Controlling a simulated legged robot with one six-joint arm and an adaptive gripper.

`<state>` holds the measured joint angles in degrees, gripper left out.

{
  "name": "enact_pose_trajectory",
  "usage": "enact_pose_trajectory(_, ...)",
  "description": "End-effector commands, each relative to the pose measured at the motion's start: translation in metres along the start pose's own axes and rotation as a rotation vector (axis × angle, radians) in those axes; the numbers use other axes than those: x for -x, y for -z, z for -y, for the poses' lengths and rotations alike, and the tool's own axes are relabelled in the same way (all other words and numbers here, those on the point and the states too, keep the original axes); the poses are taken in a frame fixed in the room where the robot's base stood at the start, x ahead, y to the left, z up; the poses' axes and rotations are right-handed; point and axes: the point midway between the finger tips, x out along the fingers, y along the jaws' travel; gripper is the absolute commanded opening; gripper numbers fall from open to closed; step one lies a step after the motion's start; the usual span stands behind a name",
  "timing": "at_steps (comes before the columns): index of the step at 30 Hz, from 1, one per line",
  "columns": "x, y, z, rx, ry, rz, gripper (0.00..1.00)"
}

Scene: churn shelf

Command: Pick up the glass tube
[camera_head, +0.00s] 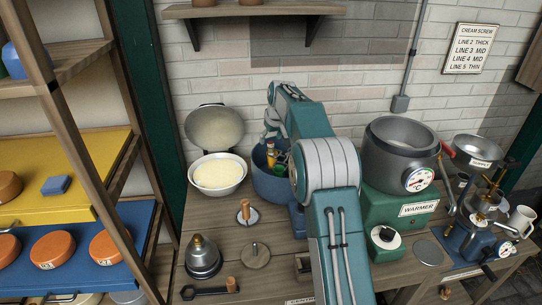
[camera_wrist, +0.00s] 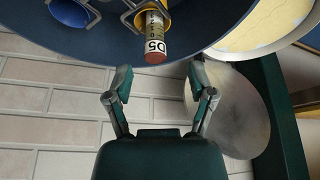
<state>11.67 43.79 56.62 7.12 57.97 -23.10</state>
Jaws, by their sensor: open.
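A slim tube (camera_wrist: 154,30) with a "D5" label and a reddish end shows at the top of the wrist view. It sits in a yellow holder (camera_wrist: 182,18) within a round blue tub (camera_wrist: 215,22). I take it for the glass tube, though I cannot tell its material for sure. My gripper (camera_wrist: 160,75) is open and empty, its two fingers apart on either side of the tube's line, with the tube's end just beyond the fingertips. In the head view the blue tub (camera_head: 272,187) stands behind my arm, which partly hides it; my gripper is above its left part.
A white bowl of pale yellow stuff (camera_head: 218,176) stands left of the tub, before a round metal lid (camera_head: 214,128). A green warmer with a grey pot (camera_head: 400,150) is to the right. A shelf rack (camera_head: 60,110) stands at left. Small tools lie on the bench front.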

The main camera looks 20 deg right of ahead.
Motion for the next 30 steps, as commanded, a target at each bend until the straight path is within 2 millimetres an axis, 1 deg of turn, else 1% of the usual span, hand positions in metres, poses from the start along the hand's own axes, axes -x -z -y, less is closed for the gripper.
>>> enact_pose_trajectory(2,-0.007,-0.002,-0.001,0.0,0.0,0.001,0.71)
enact_pose_trajectory(9,-0.043,-0.006,-0.005,0.0,0.001,0.002,0.71)
enact_pose_trajectory(12,-0.05,-0.005,-0.005,0.0,0.0,0.0,0.71)
enact_pose_trajectory(17,-0.049,-0.005,-0.005,0.0,0.0,-0.001,0.71)
enact_pose_trajectory(18,-0.049,-0.005,-0.005,0.0,0.0,-0.001,0.62)
enact_pose_trajectory(20,-0.049,-0.005,-0.005,0.0,0.0,-0.001,0.35)
enact_pose_trajectory(21,-0.049,-0.005,-0.005,0.0,0.0,0.0,0.18)
enact_pose_trajectory(22,-0.049,-0.005,-0.005,0.0,0.0,0.0,0.04)
enact_pose_trajectory(23,-0.049,-0.005,-0.005,0.0,0.0,0.0,0.0)
enact_pose_trajectory(30,-0.05,-0.006,-0.005,0.0,0.001,0.001,0.0)
